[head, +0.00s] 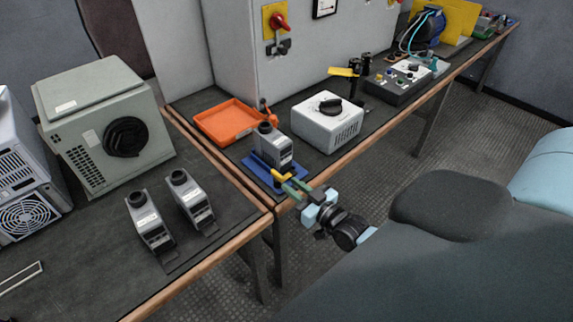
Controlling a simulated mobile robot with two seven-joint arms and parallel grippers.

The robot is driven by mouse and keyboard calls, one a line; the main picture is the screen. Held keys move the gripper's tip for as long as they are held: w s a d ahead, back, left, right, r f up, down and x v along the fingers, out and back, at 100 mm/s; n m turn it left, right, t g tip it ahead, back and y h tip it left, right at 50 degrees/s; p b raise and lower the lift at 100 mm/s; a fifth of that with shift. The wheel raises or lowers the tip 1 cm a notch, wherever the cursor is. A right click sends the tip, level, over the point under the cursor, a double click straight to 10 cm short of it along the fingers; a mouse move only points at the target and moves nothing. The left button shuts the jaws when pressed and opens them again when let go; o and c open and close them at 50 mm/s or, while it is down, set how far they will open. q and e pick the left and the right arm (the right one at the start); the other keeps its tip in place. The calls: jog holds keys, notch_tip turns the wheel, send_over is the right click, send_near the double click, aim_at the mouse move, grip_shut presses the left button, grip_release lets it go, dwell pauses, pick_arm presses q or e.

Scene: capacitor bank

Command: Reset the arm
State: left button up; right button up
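My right gripper (297,189) reaches in from the lower right to the front edge of the far bench. Its two green fingers look a little apart, with nothing clearly seen between them. Just beyond the fingertips a grey capacitor-like unit (273,146) stands upright on a blue base (258,174). A small yellow piece (282,175) shows at the base's front, close to the fingertips; I cannot tell whether they touch. My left gripper is not in view.
Two similar grey units (148,222) (190,199) stand on the near bench (75,255). An orange tray (229,120), a white box with a black knob (327,122) and a black control box (398,82) stand on the far bench. The floor to the right is clear.

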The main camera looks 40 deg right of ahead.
jog(key=shift+s+d, duration=0.1)
jog(key=shift+s, duration=0.3)
